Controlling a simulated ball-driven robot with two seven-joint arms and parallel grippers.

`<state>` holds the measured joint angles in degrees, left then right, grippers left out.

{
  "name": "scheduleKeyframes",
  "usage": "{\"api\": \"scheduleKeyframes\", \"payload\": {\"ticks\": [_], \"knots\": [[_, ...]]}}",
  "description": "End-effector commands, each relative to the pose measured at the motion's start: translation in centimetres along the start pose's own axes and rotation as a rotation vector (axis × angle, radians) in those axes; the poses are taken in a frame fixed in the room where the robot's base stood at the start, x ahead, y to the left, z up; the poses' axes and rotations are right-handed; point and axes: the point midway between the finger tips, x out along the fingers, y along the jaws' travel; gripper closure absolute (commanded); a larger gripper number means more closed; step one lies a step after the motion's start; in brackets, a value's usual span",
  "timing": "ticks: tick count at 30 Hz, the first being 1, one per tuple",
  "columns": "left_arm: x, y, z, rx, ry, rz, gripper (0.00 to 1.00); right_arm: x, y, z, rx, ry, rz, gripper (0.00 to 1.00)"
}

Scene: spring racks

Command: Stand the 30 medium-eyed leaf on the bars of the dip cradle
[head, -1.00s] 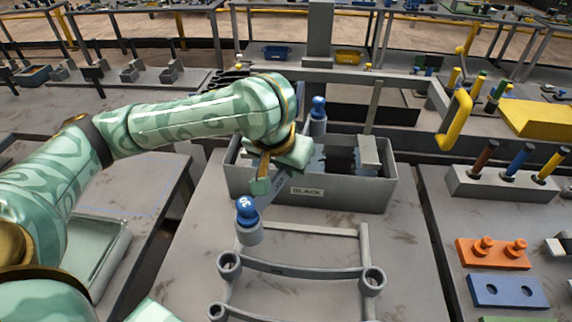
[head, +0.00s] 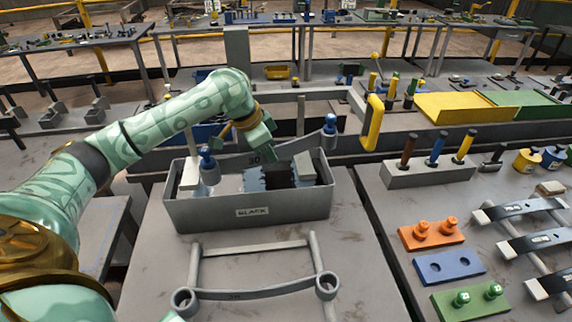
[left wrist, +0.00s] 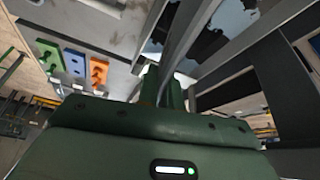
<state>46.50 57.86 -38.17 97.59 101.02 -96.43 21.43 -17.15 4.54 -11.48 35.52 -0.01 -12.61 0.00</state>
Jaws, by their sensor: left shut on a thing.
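My left gripper (head: 262,146) is shut on the middle of a grey leaf (head: 236,163) marked 30. The leaf has an eye at each end with a blue piece on top, one at left (head: 208,160) and one at right (head: 329,130). It spans above the BLACK box; its exact height I cannot tell. The cradle of grey bars (head: 250,248) lies on the table in front of the box. A curved grey piece with two open eyes (head: 255,294) crosses its near part. The left wrist view shows the grey strip of the leaf (left wrist: 185,35) at my fingers. My right gripper is not in view.
The grey box labelled BLACK (head: 290,212) holds pale blocks and toothed pieces. On the right stand a peg block (head: 430,174), orange (head: 430,235), blue (head: 449,267) and green (head: 470,300) blocks. A yellow handle (head: 375,122) rises behind. Table beside the cradle is clear.

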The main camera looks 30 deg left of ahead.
Motion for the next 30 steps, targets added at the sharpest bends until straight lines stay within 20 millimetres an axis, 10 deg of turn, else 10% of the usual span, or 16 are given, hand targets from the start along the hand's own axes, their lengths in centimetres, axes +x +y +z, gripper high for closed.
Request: {"api": "scheduleKeyframes", "payload": {"ticks": [12, 30], "knots": [[-1.6, -7.9, 3.7, 0.258, 0.008, 0.102, 1.0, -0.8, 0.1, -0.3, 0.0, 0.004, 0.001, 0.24], [-1.9, -8.4, 4.1, 0.283, 0.007, 0.111, 1.0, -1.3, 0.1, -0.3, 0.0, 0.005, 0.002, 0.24]]}}
